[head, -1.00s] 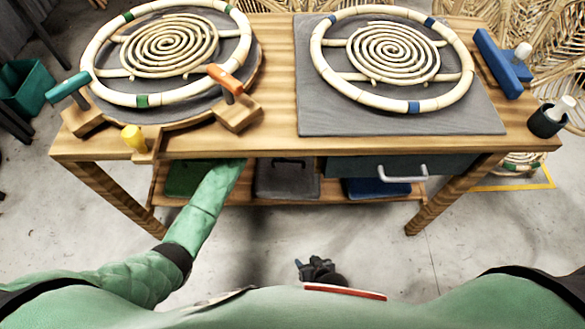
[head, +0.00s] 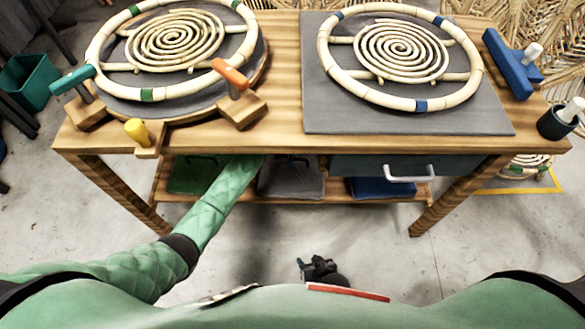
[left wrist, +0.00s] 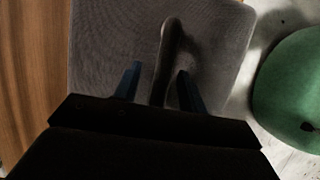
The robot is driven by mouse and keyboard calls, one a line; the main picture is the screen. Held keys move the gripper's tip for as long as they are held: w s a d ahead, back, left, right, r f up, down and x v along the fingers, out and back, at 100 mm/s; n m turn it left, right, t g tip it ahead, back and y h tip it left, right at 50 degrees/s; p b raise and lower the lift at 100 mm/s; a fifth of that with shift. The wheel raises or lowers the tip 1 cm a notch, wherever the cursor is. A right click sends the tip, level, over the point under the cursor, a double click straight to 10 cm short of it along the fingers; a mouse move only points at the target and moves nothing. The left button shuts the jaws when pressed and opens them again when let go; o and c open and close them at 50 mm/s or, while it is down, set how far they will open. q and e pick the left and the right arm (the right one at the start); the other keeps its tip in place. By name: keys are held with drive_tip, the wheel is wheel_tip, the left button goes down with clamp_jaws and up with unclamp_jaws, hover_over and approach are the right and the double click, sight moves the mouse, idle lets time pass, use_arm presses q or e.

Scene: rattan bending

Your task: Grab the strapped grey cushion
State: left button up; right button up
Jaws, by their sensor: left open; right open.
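The grey cushion (head: 292,182) lies on the shelf under the bench, between a green and a blue cushion. It fills the upper middle of the left wrist view (left wrist: 105,40), with its raised dark strap (left wrist: 166,50) near the middle. My left gripper (left wrist: 158,82) is open over the cushion. The strap runs between its two blue-tipped fingers, with a gap visible on each side. In the head view the bench top hides this gripper. My right gripper (head: 318,268) hangs low in front of the bench, away from the cushions; it is open.
The green cushion (head: 190,178) and blue cushion (head: 380,188) flank the grey one on the shelf. The bench top (head: 285,135) overhangs my left forearm. A drawer with a pale handle (head: 410,174) is at the right. The floor in front is clear.

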use_arm(q)
clamp_jaws()
drive_tip(key=shift+r, duration=0.1)
